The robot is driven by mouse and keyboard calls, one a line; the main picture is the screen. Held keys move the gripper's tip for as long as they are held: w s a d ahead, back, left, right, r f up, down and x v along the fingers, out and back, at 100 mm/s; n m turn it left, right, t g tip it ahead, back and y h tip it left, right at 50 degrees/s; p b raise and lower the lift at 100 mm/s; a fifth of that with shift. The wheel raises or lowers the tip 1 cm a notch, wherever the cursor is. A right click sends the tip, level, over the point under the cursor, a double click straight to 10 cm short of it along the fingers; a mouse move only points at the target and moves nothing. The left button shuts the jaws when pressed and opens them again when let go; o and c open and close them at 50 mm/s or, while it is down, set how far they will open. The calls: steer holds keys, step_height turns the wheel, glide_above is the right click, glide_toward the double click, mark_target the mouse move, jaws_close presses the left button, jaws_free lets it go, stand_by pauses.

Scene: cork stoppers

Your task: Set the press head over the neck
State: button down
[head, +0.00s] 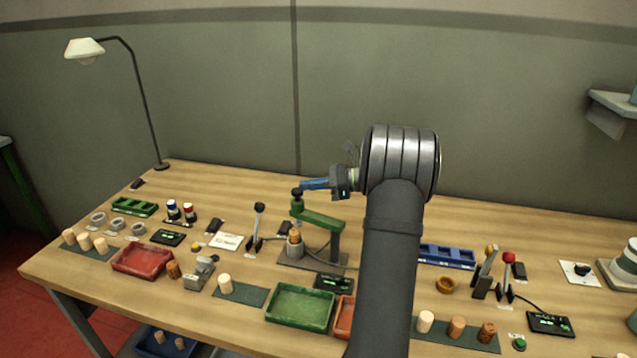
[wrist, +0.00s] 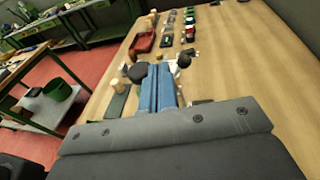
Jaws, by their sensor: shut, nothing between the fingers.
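The press has a green swing arm (head: 318,219) on a post, with a green press head (head: 297,206) at its left end and a black knob on top. The head hangs above a small grey and brown piece (head: 295,244) on the press base, which looks like the neck; I cannot tell if they line up exactly. My gripper (head: 303,184) has blue fingers, shut and empty, pointing left close to the knob. Whether they touch it is unclear. In the wrist view, the fingers (wrist: 158,70) reach forward, with a dark round knob (wrist: 137,72) just left of them.
A lever with a black ball (head: 258,208) stands left of the press. A green tray (head: 300,308) and a small black display (head: 333,282) lie in front. A blue rack (head: 446,256) and a red-knobbed lever (head: 508,258) are to the right. The bench behind the press is clear.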

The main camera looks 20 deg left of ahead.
steer(key=shift+s+a, duration=0.3)
steer(key=shift+s, duration=0.25)
steer(key=shift+s+a, duration=0.25)
steer(key=shift+s, duration=0.3)
steer(key=w+d+r, duration=0.2)
steer(key=w+d, duration=0.4)
steer(key=w, duration=0.6)
steer(key=shift+w+d+r, duration=0.15)
steer(key=shift+r, duration=0.05)
steer(key=s+a+f, duration=0.2)
steer(key=s+a, duration=0.3)
steer(key=s, duration=0.6)
steer(key=shift+a, duration=0.35)
